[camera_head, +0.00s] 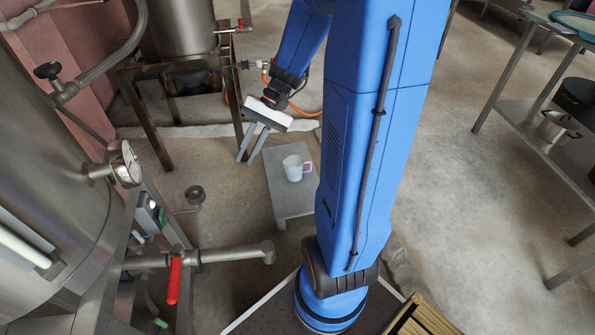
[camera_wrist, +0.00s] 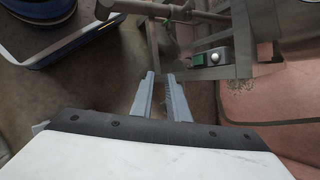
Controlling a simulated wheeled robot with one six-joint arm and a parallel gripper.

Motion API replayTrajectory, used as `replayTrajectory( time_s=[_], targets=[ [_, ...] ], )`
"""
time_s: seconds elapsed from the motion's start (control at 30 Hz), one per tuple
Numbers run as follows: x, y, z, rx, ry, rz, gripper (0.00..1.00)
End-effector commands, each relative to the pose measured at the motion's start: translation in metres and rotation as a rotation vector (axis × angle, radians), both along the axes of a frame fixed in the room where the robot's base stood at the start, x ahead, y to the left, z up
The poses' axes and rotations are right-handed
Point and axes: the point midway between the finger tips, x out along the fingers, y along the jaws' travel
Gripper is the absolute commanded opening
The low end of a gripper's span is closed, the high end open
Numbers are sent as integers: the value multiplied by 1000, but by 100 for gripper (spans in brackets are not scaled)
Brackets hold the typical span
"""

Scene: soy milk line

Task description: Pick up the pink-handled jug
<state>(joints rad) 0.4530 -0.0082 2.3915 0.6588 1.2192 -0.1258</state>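The jug (camera_head: 292,169) is a small pale blue cup-like vessel with a pink handle on its right side. It stands upright on a low grey stand (camera_head: 288,204) in the middle of the head view. My gripper (camera_head: 247,160) is above and to the left of the jug in that view, apart from it, with its two grey fingers pointing down. In the wrist view my gripper (camera_wrist: 161,78) shows a gap between the fingers with nothing held. The jug does not show in the wrist view.
A large steel tank (camera_head: 55,190) with a gauge (camera_head: 125,164) and a red-handled valve pipe (camera_head: 174,279) stands at left. A steel vessel on a frame (camera_head: 172,70) stands behind. A shelf rack (camera_head: 522,118) is at right. Open floor (camera_head: 465,225) lies between.

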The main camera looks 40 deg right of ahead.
Motion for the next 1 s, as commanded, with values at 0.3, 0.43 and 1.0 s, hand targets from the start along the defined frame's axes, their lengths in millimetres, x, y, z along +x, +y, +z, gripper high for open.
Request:
replayTrajectory(
  time_s=[0.3,0.43,1.0],
  targets=[
    [50,-42,-40,257,103,-230,15],
    [69,-64,-59,359,130,-330,15],
    [120,-194,-168,786,169,-812,15]
  ],
)
